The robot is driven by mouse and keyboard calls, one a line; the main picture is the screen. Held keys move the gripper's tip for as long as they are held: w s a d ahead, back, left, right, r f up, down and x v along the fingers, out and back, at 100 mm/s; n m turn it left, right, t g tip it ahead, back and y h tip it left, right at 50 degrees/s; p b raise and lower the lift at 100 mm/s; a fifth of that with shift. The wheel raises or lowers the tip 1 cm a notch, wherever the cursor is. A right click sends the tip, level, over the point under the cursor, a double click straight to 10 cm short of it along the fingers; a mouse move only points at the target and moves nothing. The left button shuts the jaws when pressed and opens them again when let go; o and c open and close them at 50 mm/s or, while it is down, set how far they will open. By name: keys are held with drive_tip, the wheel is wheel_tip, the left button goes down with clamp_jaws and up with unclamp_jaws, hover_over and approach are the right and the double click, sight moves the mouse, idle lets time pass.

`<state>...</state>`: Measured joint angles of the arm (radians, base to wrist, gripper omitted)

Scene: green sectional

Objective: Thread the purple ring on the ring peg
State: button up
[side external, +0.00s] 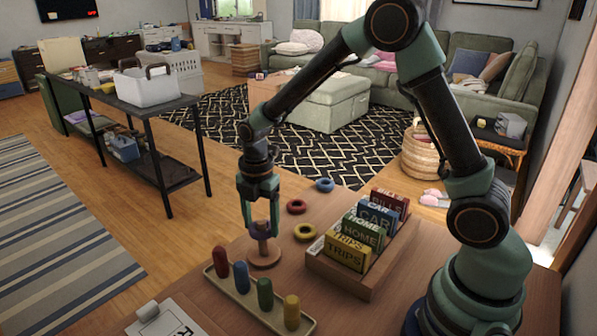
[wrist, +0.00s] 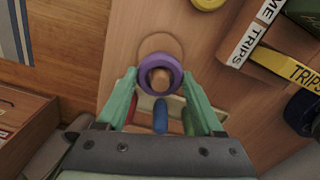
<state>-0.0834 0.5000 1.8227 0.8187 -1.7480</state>
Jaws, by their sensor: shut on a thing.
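The purple ring (side external: 259,230) is held between the fingertips of my gripper (side external: 260,215), directly over the wooden ring peg (side external: 263,248). In the wrist view the purple ring (wrist: 145,74) sits between the two fingers of my gripper (wrist: 160,82), and the tan peg top (wrist: 160,77) shows through its hole. The ring is at the upper part of the peg, above its round base (side external: 266,260). I cannot tell whether it is around the peg top or just above it.
Red (side external: 296,207), blue (side external: 325,185) and yellow (side external: 305,232) rings lie on the table behind and right of the peg. A tray of coloured pegs (side external: 213,278) stands in front. A wooden box of labelled cards (side external: 335,275) stands at the right. A clipboard (side external: 170,322) lies front left.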

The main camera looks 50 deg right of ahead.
sight(264, 253)
drive_tip(key=shift+f, duration=2.8)
drive_tip(key=shift+f, duration=0.1)
drive_tip(key=o, duration=1.3)
wheel_tip(264, 253, up, 11)
drive_tip(key=shift+r, duration=0.55)
